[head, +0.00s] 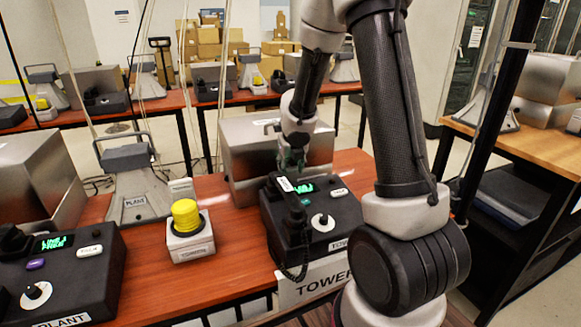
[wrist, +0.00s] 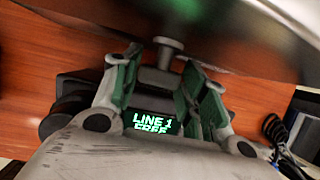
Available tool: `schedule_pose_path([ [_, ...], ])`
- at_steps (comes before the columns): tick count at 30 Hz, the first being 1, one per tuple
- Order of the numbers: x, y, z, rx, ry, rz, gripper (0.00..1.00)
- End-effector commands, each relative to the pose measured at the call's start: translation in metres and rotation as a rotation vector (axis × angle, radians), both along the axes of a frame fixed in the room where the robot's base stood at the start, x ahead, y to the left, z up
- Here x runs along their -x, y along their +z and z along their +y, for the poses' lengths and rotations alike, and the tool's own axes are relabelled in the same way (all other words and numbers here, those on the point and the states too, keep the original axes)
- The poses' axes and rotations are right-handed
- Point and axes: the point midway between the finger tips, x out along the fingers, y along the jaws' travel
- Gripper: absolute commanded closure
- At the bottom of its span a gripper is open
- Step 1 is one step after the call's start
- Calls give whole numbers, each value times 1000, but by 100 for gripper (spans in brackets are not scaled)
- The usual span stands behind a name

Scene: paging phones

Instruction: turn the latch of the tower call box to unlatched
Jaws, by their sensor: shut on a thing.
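The tower call box is likely the brushed metal box (head: 236,150) behind the black TOWER phone (head: 330,205). My gripper (head: 292,162) is at the box's front face, just above the back of the phone. In the wrist view my gripper (wrist: 162,62) has its green-padded fingers on either side of a small grey knob with a stem (wrist: 165,45), which looks like the latch. The gripper is shut on it. The head view hides the latch behind the gripper, and I cannot tell its turned position.
The TOWER phone's handset (head: 291,225) and its screen (wrist: 152,122), reading LINE 1 FREE, lie close below the gripper. A yellow button box (head: 186,230) and the grey PLANT speaker (head: 138,195) stand to the left. Bare red-brown tabletop (head: 232,232) lies between.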

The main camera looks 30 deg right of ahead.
Motion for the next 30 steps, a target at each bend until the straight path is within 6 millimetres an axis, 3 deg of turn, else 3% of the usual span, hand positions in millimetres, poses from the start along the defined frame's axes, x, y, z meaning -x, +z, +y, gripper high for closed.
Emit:
schedule_pose_path([
  [4, 1, -1, 0, 1, 0, 2, 81],
  [5, 1, -1, 0, 1, 0, 2, 54],
  [8, 0, 0, 0, 1, 0, 1, 36],
  [20, 0, 2, 0, 3, 0, -2, 36],
  [30, 6, 22, 2, 4, -1, -5, 36],
])
